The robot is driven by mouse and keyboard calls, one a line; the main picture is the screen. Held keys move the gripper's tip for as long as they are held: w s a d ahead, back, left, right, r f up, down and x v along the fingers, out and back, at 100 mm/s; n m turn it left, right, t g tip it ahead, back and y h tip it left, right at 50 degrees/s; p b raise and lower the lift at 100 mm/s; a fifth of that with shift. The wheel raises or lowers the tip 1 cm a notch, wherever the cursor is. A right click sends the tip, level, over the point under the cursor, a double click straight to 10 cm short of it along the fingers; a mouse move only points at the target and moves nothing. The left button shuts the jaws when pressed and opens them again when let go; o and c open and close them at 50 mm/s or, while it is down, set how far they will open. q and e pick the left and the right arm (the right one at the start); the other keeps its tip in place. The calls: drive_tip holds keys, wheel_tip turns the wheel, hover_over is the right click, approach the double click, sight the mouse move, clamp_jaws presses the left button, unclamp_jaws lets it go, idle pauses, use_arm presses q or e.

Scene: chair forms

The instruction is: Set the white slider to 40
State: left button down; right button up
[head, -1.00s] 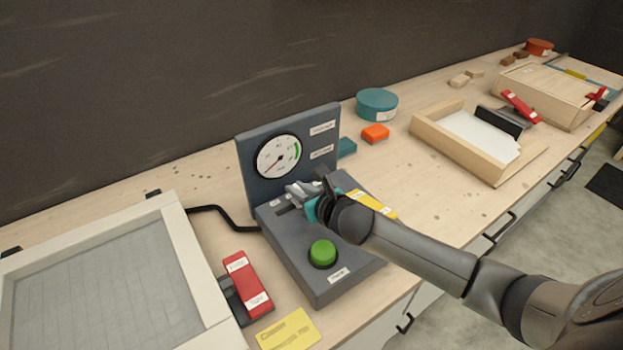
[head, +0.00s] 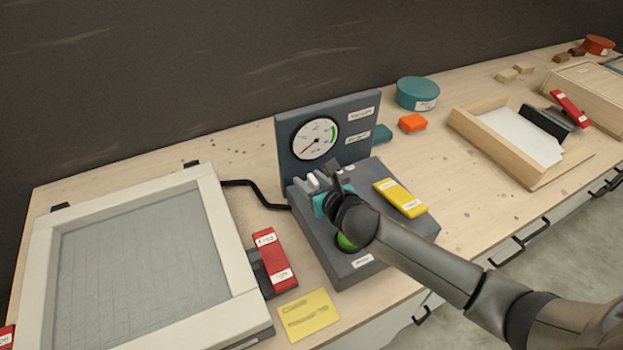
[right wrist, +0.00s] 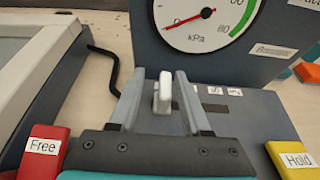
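The white slider (right wrist: 163,90) is a small upright knob on the sloped top of a dark grey console (head: 365,235). It also shows in the head view (head: 312,180). My right gripper (right wrist: 157,92) is open, with one finger on each side of the slider. Gaps show between the fingers and the knob, so it is not gripped. A dark slot shows to the right of the knob. My left gripper is not in view.
A green button (head: 346,242) is partly hidden by my right arm. A yellow "Hold" bar (right wrist: 295,160) is right of the slider. A red "Free" lever (head: 271,259) stands left of the console, beside a pale framed panel (head: 213,230). A black cable (head: 255,190) runs between panel and console.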

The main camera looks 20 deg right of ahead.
drive_tip(key=shift+s+d+r, duration=0.2)
drive_tip(key=shift+s+r, duration=0.05)
drive_tip(key=shift+s, duration=0.25)
drive_tip(key=p+v, duration=0.2)
drive_tip(key=v, duration=1.2)
drive_tip(key=shift+s+f, duration=0.1)
